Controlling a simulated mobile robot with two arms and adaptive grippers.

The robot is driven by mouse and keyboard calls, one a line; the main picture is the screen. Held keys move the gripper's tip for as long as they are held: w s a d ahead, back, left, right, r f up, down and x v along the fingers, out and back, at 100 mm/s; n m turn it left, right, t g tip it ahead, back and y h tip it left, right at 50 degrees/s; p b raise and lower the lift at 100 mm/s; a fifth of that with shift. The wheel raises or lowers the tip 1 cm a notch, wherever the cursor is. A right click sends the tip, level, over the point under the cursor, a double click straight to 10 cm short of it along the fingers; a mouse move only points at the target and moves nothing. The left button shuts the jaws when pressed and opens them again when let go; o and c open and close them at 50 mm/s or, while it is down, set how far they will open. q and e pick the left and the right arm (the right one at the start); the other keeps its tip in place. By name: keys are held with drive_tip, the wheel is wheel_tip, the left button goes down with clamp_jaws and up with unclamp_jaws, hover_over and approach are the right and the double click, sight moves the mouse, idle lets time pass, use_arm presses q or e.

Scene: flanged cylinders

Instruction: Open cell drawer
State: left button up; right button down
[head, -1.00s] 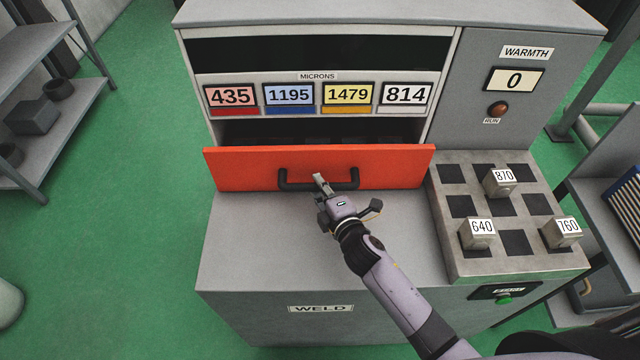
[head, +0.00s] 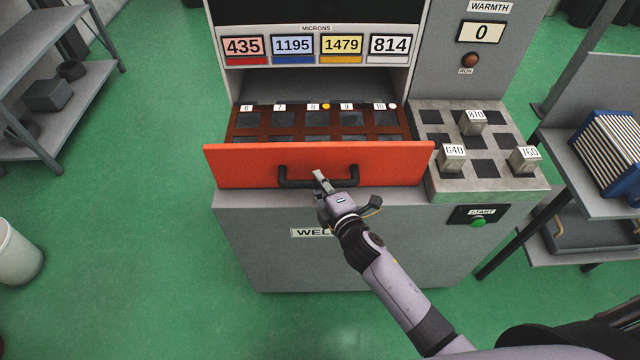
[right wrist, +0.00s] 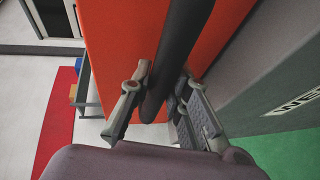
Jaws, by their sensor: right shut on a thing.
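The cell drawer has an orange-red front (head: 235,165) and stands partly pulled out of the grey machine. Behind the front I see dark square cells (head: 295,119) in rows, the visible ones labelled 6 to 10. A black bar handle (head: 290,176) is fixed across the front. My right gripper (head: 320,180) is at the middle of the handle, its fingers closed around the bar. In the right wrist view the dark handle (right wrist: 180,50) runs between the fingers (right wrist: 160,105) against the orange front. My left gripper is not in view.
A metal block tray (head: 437,185) with blocks marked 870, 640 and 760 sits right of the drawer. A green start button (head: 478,222) is below it. Shelves stand at the left (head: 75,95) and right (head: 590,195).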

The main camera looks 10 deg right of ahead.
drive_tip(key=shift+w, duration=0.1)
drive_tip(key=c, duration=2)
unclamp_jaws()
drive_tip(key=o, duration=0.4)
drive_tip(key=shift+o, duration=0.6)
drive_tip(key=shift+s+d, duration=0.15)
drive_tip(key=shift+s, duration=0.45)
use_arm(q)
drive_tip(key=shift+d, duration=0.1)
use_arm(e)
drive_tip(key=v, duration=1.1)
drive_tip(key=shift+w, duration=0.1)
